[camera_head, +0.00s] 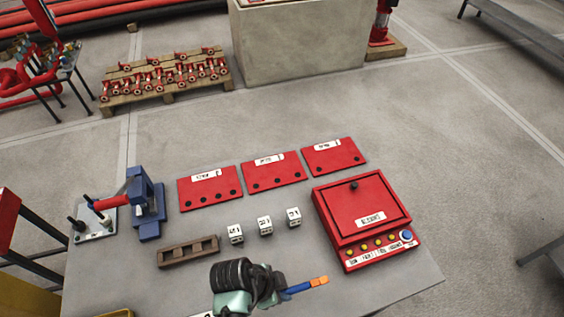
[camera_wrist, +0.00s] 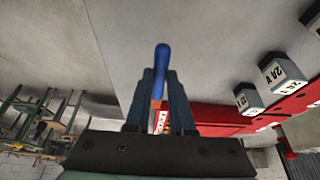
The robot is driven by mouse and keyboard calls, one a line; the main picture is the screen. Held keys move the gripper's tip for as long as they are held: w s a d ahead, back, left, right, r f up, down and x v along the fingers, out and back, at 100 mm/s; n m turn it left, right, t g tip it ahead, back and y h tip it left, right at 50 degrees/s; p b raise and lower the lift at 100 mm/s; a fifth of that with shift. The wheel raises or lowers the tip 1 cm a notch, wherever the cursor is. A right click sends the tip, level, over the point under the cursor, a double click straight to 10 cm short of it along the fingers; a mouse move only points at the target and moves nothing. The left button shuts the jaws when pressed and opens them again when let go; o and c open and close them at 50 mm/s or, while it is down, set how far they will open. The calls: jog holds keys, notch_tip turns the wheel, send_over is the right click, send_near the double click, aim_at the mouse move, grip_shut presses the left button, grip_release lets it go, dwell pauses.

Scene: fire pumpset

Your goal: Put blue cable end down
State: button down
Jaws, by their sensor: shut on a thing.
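My gripper (camera_head: 284,292) is above the front of the grey table, right of its middle. It is shut on the blue cable end (camera_head: 299,288), which has an orange part (camera_head: 319,281) showing toward the right. In the wrist view my gripper's two dark blue fingers (camera_wrist: 161,92) close on the cable end (camera_wrist: 161,60). Its rounded blue piece sticks out past the fingertips, and a little orange shows between the fingers. The cable end seems held above the table, but its exact height is unclear. My wrist hides the table just behind it.
A red control box (camera_head: 362,217) stands at the table's right. Three white labelled blocks (camera_head: 265,226), a brown slotted rack (camera_head: 188,252) and three red plates (camera_head: 271,171) lie behind my gripper. A blue press-like fixture (camera_head: 148,204) stands left. The grey tabletop (camera_head: 290,255) is bare between blocks and gripper.

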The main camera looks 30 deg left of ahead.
jog(key=shift+f, duration=2.45)
jog(key=c, duration=0.8)
grip_release()
jog(key=shift+f, duration=0.1)
jog(key=v, duration=1.2)
jog(key=shift+s, duration=0.1)
